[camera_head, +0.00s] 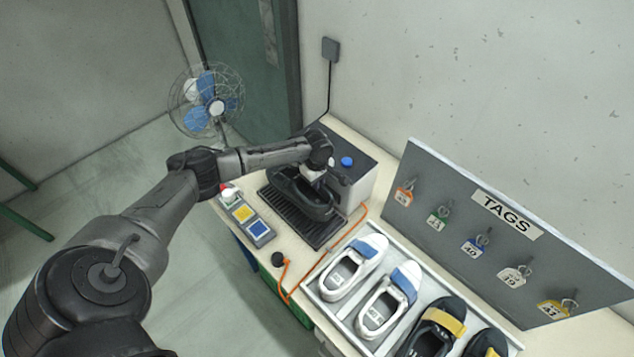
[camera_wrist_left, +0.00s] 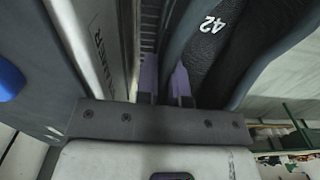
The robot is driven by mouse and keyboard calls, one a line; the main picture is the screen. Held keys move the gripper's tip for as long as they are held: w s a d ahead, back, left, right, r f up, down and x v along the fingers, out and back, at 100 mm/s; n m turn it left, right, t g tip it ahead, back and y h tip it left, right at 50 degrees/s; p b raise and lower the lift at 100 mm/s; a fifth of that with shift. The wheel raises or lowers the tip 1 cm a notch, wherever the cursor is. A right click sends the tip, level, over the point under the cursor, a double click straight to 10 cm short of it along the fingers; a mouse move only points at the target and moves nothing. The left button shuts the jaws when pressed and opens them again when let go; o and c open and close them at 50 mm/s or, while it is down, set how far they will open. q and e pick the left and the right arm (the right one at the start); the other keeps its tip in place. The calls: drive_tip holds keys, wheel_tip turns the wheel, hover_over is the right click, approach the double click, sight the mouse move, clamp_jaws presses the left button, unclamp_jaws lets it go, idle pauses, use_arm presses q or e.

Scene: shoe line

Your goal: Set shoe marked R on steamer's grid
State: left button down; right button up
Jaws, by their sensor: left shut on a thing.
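A black shoe (camera_head: 298,197) is at the steamer's dark slatted grid (camera_head: 326,234). It also shows in the left wrist view (camera_wrist_left: 228,45) with a white "42" on its insole; I see no R mark. My left gripper (camera_head: 322,178) is shut on the shoe's rim, and its fingers (camera_wrist_left: 166,85) show in the left wrist view. I cannot tell whether the sole touches the grid. The steamer (camera_head: 355,185) is a grey-and-dark box with a blue knob behind the grid. My right gripper is not in view.
A white tray (camera_head: 313,293) with two white-blue and two black-yellow shoes stands to the right. A TAGS board (camera_head: 450,225) with hanging tags is behind it. An orange cord (camera_head: 330,250) runs between steamer and tray. A colored-button panel (camera_head: 247,216) is left of the grid.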

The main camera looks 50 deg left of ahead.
sight(317, 192)
use_arm(q)
drive_tip(key=shift+f, duration=1.6)
drive_tip(key=shift+f+b, duration=0.6)
drive_tip(key=shift+f, duration=1)
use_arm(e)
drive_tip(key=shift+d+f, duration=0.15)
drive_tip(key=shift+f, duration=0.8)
use_arm(q)
drive_tip(key=c, duration=1.1)
unclamp_jaws()
drive_tip(key=shift+c, duration=0.2)
drive_tip(key=shift+r, duration=0.35)
wheel_tip(317, 192, up, 13)
drive_tip(key=shift+r+p, duration=0.1)
drive_tip(key=shift+p, duration=0.3)
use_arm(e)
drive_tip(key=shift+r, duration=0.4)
